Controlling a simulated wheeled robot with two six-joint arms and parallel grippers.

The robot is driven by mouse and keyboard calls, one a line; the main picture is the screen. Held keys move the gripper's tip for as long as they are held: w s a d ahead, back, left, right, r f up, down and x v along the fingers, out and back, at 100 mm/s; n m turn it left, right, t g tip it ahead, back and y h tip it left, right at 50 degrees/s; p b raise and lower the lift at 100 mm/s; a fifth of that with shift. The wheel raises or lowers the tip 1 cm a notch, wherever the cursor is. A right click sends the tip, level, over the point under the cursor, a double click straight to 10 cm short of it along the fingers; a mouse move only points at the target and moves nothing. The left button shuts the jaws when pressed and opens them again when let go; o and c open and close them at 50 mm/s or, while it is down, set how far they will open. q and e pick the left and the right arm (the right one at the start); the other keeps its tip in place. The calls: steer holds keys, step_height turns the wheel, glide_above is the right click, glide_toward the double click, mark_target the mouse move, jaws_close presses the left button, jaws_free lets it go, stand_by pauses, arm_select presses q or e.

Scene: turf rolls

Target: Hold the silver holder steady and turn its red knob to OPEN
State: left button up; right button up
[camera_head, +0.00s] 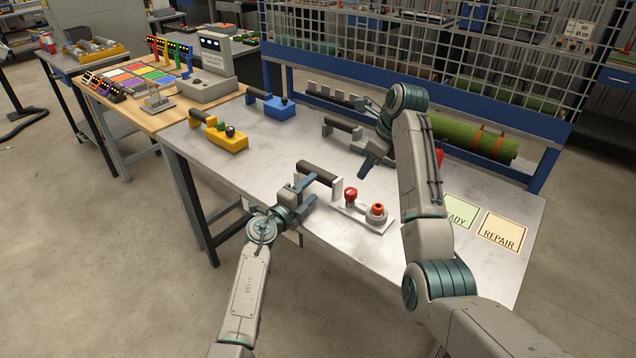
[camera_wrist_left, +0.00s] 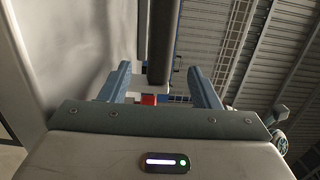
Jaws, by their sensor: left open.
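The silver holder (camera_head: 350,218) stands near the table's front edge, with a black bar handle (camera_head: 318,174) on its left part. Its red knob (camera_head: 351,194) stands upright beside an orange-red ringed socket (camera_head: 377,210). My left gripper (camera_head: 298,195) is open at the handle's left end. In the left wrist view its two fingers (camera_wrist_left: 158,88) stand apart on either side of the dark handle (camera_wrist_left: 160,45), and a small red part (camera_wrist_left: 148,99) shows beyond. I cannot tell whether they touch the handle. My right gripper (camera_head: 362,138) looks open and empty above the table, behind the knob.
A second grey holder (camera_head: 343,124) is partly hidden behind my right gripper. A yellow holder (camera_head: 228,140) and a blue holder (camera_head: 281,107) stand further left and back. A green turf roll (camera_head: 460,138) lies behind. A REPAIR card (camera_head: 503,231) lies at the right.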

mark_target(320, 180)
arm_select(q)
steer(key=shift+x, duration=2.9)
